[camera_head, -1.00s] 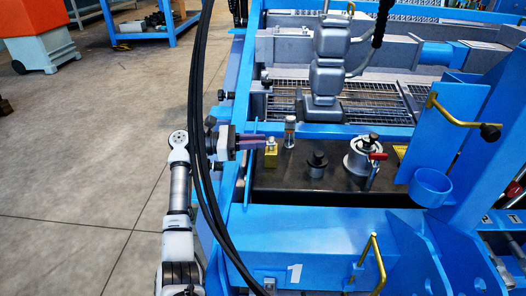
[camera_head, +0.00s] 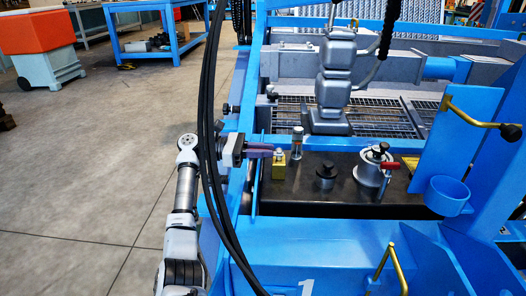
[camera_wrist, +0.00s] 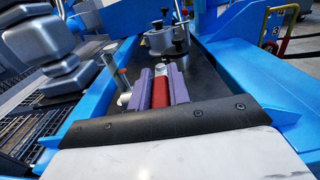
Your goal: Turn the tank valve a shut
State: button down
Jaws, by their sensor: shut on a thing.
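My gripper (camera_head: 262,151) reaches in from the left over the tank's dark top, with its purple fingers level. In the wrist view the fingers (camera_wrist: 160,90) are shut on a red handle (camera_wrist: 160,92), one on each side. A small brass valve body (camera_head: 279,166) stands at the fingertips in the head view, and the red handle is hidden there by the fingers. I cannot read a label saying which valve is a.
A metal post (camera_head: 297,143) and a dark knob (camera_head: 325,172) stand close to the fingers. Black hoses (camera_head: 207,130) hang in front of my arm. A blue frame (camera_head: 465,150) with a cup holder rises at right.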

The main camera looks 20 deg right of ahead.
jog(key=c, duration=1.3)
grip_release()
jog(key=shift+d, duration=0.15)
jog(key=b+v, duration=0.2)
jog(key=v, duration=1.2)
jog(key=shift+b, duration=0.4)
